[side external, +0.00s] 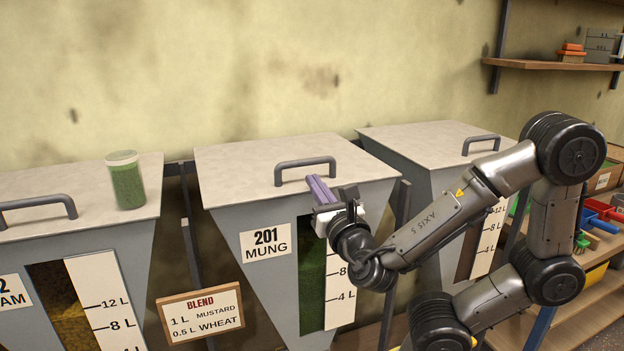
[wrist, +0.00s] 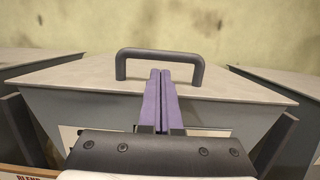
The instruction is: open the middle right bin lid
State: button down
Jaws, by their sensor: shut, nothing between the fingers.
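The grey bin labelled 201 MUNG (side external: 266,242) stands in the middle of the side view. Its pale lid (side external: 235,168) lies flat and closed, with a dark bar handle (side external: 305,162) near the front edge. The lid (wrist: 70,78) and handle (wrist: 160,53) also show in the wrist view. My gripper (side external: 312,181) is at the lid's front edge, just in front of the handle. In the wrist view its purple fingers (wrist: 160,74) are together and empty, pointing between the handle's two legs, below the bar. I cannot tell whether they touch it.
A closed bin with a jar of green grains (side external: 126,180) on its lid stands at left. Another closed bin (side external: 430,145) stands at right, behind my arm. A BLEND sign (side external: 200,312) hangs low between the left and middle bins. A shelf (side external: 560,66) is at upper right.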

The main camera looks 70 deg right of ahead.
jog(key=shift+x, duration=1.1)
jog(key=shift+r, duration=0.15)
jog(key=shift+r, duration=0.6)
jog(key=w+d+r+g+y, duration=0.1)
jog(key=w+d+r, duration=0.3)
jog(key=r, duration=0.5)
jog(key=w+d+r+g+y, duration=0.1)
jog(key=w+d+r, duration=0.3)
jog(key=r, duration=0.5)
jog(key=w+d+r+g+y, duration=0.1)
jog(key=w+d+r, duration=0.3)
jog(key=r, duration=0.5)
jog(key=shift+r, duration=0.25)
jog(key=shift+w+d, duration=0.15)
